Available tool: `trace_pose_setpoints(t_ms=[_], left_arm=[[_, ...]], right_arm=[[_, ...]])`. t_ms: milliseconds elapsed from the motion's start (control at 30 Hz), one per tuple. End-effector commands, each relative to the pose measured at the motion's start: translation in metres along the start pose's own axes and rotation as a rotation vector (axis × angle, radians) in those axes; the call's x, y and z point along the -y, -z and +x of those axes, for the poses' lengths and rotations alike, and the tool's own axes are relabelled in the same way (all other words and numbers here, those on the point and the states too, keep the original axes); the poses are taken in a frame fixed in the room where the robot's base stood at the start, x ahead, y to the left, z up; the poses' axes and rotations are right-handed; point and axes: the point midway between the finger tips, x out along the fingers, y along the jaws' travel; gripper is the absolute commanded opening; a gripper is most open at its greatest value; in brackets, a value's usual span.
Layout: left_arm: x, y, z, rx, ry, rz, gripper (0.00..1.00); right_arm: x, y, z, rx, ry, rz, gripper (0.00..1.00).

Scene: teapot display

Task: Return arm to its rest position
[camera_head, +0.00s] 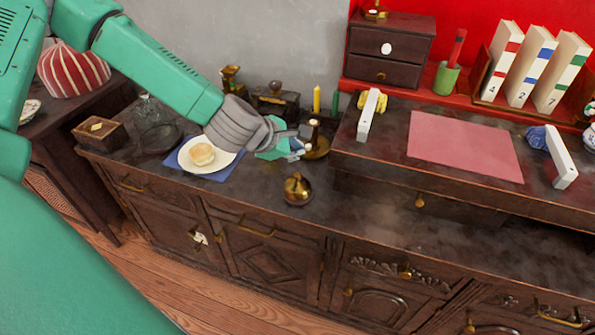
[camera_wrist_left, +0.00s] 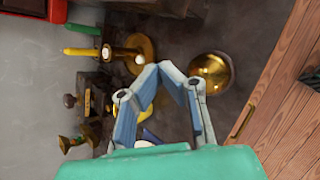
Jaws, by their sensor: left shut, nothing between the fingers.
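My left arm comes in from the left in the head view, and its gripper (camera_head: 299,148) is over the dark cabinet top, near the brass candle holder (camera_head: 316,148). In the left wrist view the left gripper's (camera_wrist_left: 155,72) blue-grey fingers are closed together at their tips with nothing between them. A round brass bell-like piece (camera_head: 297,189) stands on the cabinet just in front of the gripper, and it also shows in the left wrist view (camera_wrist_left: 211,72). My right gripper is in neither view.
A yellow candle (camera_head: 316,100) and a green one (camera_head: 334,104) stand behind. A raised shelf with a pink mat (camera_head: 465,145) is to the right.

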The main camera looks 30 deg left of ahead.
Motion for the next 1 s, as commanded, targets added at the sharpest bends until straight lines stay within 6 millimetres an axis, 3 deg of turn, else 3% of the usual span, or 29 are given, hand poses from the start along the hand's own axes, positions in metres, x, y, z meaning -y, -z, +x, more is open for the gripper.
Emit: trace_pose_setpoints(t_ms=[567, 667, 767, 867, 1000], left_arm=[[0.000, 0.000, 0.000, 0.000, 0.000, 0.002, 0.00], [0.012, 0.002, 0.002, -0.008, 0.021, 0.058, 0.00], [0.049, 0.009, 0.007, -0.029, 0.087, 0.239, 0.00], [0.107, 0.028, 0.010, -0.047, 0.204, 0.550, 0.00], [0.191, 0.069, -0.004, -0.025, 0.411, 1.056, 0.00]], right_arm=[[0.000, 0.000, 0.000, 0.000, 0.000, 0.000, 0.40], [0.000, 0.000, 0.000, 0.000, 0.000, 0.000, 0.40], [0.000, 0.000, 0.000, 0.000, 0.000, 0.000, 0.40], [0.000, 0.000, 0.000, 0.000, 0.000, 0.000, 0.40], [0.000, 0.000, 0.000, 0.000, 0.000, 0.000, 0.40]])
